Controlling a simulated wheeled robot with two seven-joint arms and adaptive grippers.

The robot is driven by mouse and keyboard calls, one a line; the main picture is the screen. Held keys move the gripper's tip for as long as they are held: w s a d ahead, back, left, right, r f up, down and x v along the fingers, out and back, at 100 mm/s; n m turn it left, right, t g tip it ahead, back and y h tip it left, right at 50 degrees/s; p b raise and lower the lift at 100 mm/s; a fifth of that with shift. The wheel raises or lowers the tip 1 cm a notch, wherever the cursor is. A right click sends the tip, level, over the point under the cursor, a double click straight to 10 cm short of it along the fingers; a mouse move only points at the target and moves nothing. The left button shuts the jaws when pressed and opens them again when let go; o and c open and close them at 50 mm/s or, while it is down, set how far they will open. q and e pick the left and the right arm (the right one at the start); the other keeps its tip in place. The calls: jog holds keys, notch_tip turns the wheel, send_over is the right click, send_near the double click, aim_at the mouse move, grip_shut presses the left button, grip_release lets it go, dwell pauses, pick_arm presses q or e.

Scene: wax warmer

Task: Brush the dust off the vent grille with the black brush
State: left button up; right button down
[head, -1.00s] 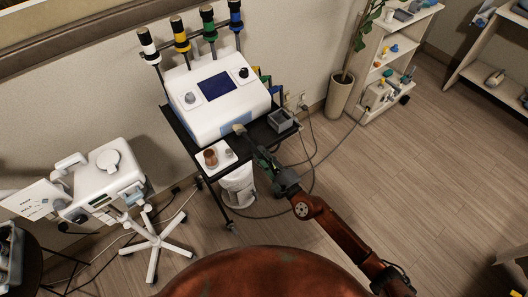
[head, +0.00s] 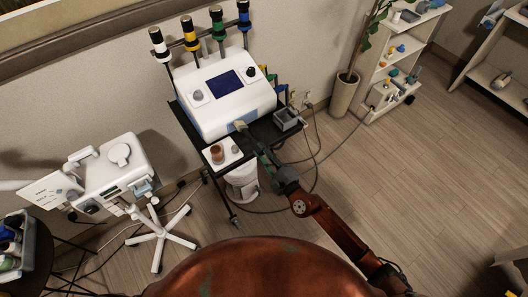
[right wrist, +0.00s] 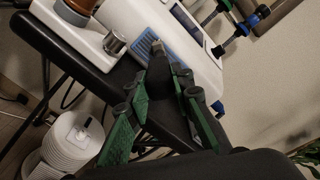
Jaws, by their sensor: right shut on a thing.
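The vent grille (right wrist: 153,37) is a blue slatted panel on the front of the white machine (right wrist: 190,45); it also shows in the head view (head: 251,117), partly hidden by the brush. My right gripper (head: 257,147) is shut on the black brush (right wrist: 159,88), its green fingers around the handle. Dust is too small to make out. My left gripper is not in view.
The machine stands on a black trolley (head: 262,137). A white tray with a brown jar (head: 217,153) is left of the brush, and a grey box (head: 287,118) is to its right. A white stool-mounted device (head: 110,165) stands further left.

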jog(key=shift+r, duration=0.3)
jog(key=shift+a+f, duration=0.1)
jog(key=shift+f, duration=0.1)
jog(key=f+b, duration=0.1)
jog(key=s+a+f+b, duration=0.1)
jog(key=f, duration=0.1)
jog(key=shift+s+a, duration=0.1)
jog(key=shift+a, duration=0.1)
jog(key=shift+r, duration=0.1)
dwell(0.4)
jog(key=shift+w+d+r+p, duration=0.25)
jog(key=shift+r+p, duration=0.15)
jog(key=shift+r, duration=0.15)
jog(key=shift+w+d+r+p, duration=0.1)
jog(key=shift+d+r+p, duration=0.15)
jog(key=shift+r+p, duration=0.2)
jog(key=shift+w+d+r+p, duration=0.25)
jog(key=shift+r+p, duration=0.1)
jog(key=shift+r, duration=0.25)
jog(key=shift+f, duration=0.1)
